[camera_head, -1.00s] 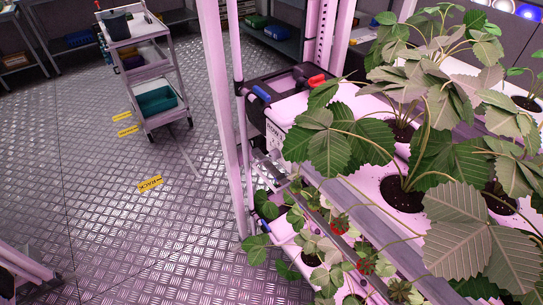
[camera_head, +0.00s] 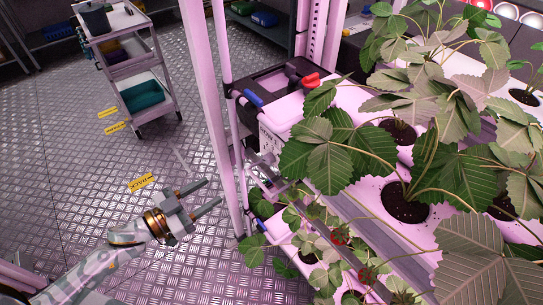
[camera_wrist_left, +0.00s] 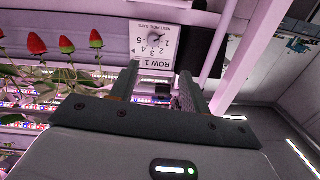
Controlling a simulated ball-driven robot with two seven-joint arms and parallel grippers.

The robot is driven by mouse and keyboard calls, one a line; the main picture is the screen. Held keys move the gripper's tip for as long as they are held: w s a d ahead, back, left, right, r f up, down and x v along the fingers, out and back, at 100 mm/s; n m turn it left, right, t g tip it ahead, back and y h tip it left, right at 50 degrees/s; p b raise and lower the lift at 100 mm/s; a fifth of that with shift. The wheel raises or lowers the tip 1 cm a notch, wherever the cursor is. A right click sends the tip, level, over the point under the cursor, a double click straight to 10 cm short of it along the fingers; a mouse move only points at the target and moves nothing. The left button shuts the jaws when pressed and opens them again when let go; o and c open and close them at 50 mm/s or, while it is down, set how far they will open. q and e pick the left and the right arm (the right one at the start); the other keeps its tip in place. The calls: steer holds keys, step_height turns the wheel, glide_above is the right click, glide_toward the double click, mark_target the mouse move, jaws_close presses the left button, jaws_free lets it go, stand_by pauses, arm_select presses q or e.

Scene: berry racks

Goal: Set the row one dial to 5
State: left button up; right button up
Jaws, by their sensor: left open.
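The row one dial (camera_wrist_left: 155,41) is a small grey knob on a white plate marked ROW 1, with numbers up to 5. It appears upside down in the left wrist view, beyond the fingers. I cannot read its setting surely. My left gripper (camera_head: 213,192) is open and empty, left of the rack post in the head view. Its two fingers (camera_wrist_left: 160,78) are apart in the left wrist view, with a gap between them and the plate. The dial's face does not show clearly in the head view. My right gripper is not in view.
A pink upright post (camera_head: 212,120) stands between my left gripper and the planted racks. Strawberry plants (camera_head: 330,150) fill the right side; red berries (camera_wrist_left: 96,39) hang beside the plate. A trolley (camera_head: 140,95) stands farther back.

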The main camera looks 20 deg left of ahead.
arm_select(q)
steer(key=b, duration=0.2)
glide_toward(266, 161)
steer(key=shift+n+h, duration=0.3)
steer(key=shift+n, duration=0.1)
steer(key=x, duration=0.8)
steer(key=shift+w+f, duration=0.25)
steer(key=c, duration=1)
